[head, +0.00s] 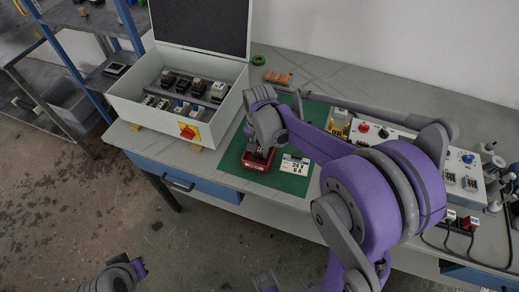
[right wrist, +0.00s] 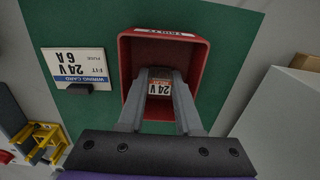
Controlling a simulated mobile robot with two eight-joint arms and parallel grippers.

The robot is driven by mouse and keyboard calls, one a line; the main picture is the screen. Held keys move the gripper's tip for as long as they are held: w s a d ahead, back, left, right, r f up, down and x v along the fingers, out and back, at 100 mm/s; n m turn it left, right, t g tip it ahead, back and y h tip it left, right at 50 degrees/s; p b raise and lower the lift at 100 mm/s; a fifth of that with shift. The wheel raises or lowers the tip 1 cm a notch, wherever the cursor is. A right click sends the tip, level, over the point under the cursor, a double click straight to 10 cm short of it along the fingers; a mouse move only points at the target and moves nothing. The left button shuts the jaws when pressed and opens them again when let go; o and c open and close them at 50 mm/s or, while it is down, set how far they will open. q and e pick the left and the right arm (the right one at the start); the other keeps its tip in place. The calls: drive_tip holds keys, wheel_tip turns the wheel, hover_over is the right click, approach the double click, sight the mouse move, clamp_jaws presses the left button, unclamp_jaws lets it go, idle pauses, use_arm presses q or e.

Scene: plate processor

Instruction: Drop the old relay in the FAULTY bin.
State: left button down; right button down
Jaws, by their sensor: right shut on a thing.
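The red FAULTY bin (head: 256,166) sits on the green mat near the bench's front edge. In the right wrist view, the open bin (right wrist: 125,62) fills the upper middle, with its label on the far rim upside down. My right gripper (right wrist: 160,82) is shut on the old relay (right wrist: 159,89), a dark block with a white and red 24 V label. The relay is over or inside the bin's opening; its height above the floor is unclear. In the head view, my right gripper (head: 258,152) points down at the bin, and the relay is hidden. My left gripper is not clearly seen.
A wiring card (head: 295,164) reading 24 V, 6 A stands right of the bin. An open white cabinet (head: 160,118) with relays and a red switch is at the left. A test panel (head: 400,146) is at the right, partly behind my arm. Orange-handled tools (head: 278,78) lie behind.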

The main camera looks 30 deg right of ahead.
sight(260, 150)
drive_tip(key=c, duration=0.6)
unclamp_jaws()
drive_tip(key=shift+r, duration=0.1)
drive_tip(key=shift+r, duration=0.3)
wheel_tip(260, 150, up, 11)
drive_tip(key=p, duration=0.1)
drive_tip(key=s+a+f+n+t, duration=0.1)
drive_tip(key=s+a+f+n, duration=0.1)
drive_tip(key=s, duration=0.3)
drive_tip(key=s+a+f+n+t, duration=0.2)
drive_tip(key=s+n, duration=0.2)
drive_tip(key=s, duration=0.1)
drive_tip(key=s+a+f+n+t, duration=0.2)
drive_tip(key=s+n, duration=0.1)
drive_tip(key=s, duration=0.2)
drive_tip(key=shift+s+a+f+n, duration=0.1)
drive_tip(key=shift+s+a+n, duration=0.2)
drive_tip(key=shift+s+a, duration=0.1)
